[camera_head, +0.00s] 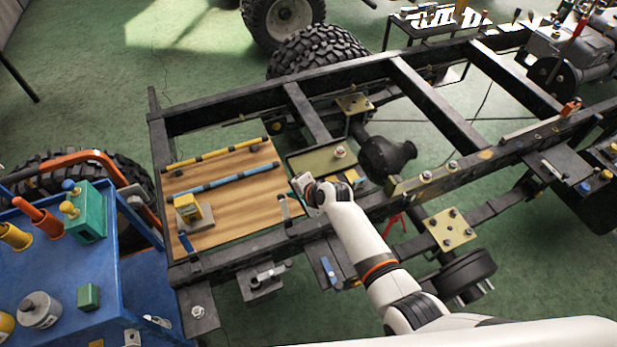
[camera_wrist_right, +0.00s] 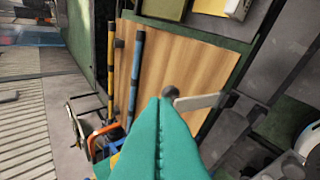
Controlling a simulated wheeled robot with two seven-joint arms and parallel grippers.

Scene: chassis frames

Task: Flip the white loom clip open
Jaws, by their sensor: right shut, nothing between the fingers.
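The white loom clip (camera_head: 284,207) is a small pale lever at the right edge of the wooden board, by the near frame rail. In the right wrist view the pale lever (camera_wrist_right: 200,101) sticks out to the right from a round end, just beyond and beside the fingertips. My right gripper (camera_head: 303,186) is beside the clip, to its upper right in the head view. Its teal fingers (camera_wrist_right: 160,103) are pressed together with nothing between them. I cannot tell whether the fingertips touch the lever. My left gripper is not in view.
The wooden board (camera_head: 240,217) carries a yellow rod (camera_head: 215,152), a blue rod (camera_head: 222,180) and a yellow block (camera_head: 188,208). Blue clips stand at its lower left (camera_head: 186,241) and on the near rail (camera_head: 328,270). A blue cart (camera_head: 60,270) stands at left.

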